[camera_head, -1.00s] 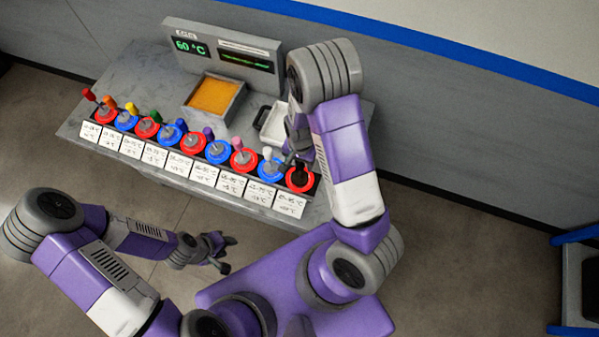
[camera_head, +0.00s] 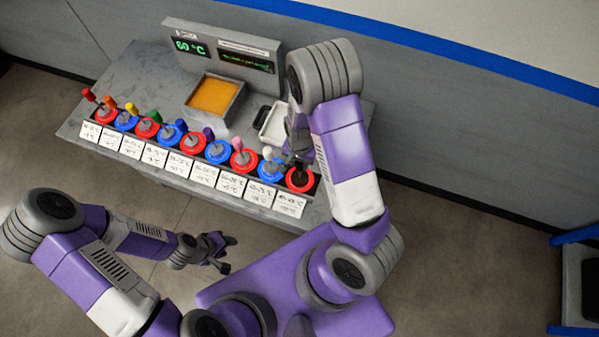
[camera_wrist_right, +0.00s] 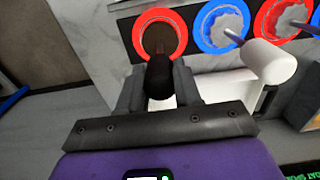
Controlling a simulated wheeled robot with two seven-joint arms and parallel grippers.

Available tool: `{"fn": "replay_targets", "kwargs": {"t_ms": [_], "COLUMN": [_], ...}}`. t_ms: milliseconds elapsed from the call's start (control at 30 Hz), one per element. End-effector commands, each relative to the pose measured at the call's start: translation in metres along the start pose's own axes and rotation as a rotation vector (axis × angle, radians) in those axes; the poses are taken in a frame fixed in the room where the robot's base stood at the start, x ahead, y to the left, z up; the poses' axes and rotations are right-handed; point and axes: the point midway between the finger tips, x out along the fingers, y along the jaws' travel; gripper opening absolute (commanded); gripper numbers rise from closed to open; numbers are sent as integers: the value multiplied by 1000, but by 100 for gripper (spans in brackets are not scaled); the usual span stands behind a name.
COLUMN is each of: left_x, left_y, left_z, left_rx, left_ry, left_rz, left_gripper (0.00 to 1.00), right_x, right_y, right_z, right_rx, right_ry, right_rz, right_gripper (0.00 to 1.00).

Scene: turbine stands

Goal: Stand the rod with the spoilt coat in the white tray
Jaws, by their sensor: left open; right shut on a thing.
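My right gripper (camera_wrist_right: 160,90) is shut on the black handle (camera_wrist_right: 160,77) of a rod at the red ring stand (camera_wrist_right: 179,22), the rightmost of the row. In the head view this red stand (camera_head: 309,184) lies just below my right gripper (camera_head: 296,157), which my arm partly hides. I cannot tell how far the rod is out of its stand, and its coat is hard to make out. The white tray (camera_head: 273,124) lies behind the row, partly hidden by my right arm; it also shows behind the gripper (camera_wrist_right: 222,86). My left gripper (camera_head: 228,254) is open and empty, off the table's front.
A row of red and blue stands with coloured-handled rods runs along the table (camera_head: 85,122). A white-handled rod (camera_wrist_right: 270,62) stands close beside my right gripper. White label cards (camera_head: 290,204) line the front. An orange bath (camera_head: 214,95) and a display panel (camera_head: 245,60) are behind.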

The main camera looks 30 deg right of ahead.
Motion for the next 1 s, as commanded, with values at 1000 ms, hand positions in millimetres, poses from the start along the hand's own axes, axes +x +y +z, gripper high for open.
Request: {"fn": "replay_targets", "kwargs": {"t_ms": [1000], "left_x": [-23], "left_y": [9], "left_z": [1], "left_rx": [0], "left_ry": [0], "left_rz": [0], "left_gripper": [43], "right_x": [-28], "right_y": [0], "right_z": [0], "right_rx": [0], "right_ry": [1], "right_rz": [-1], "right_gripper": [0]}}
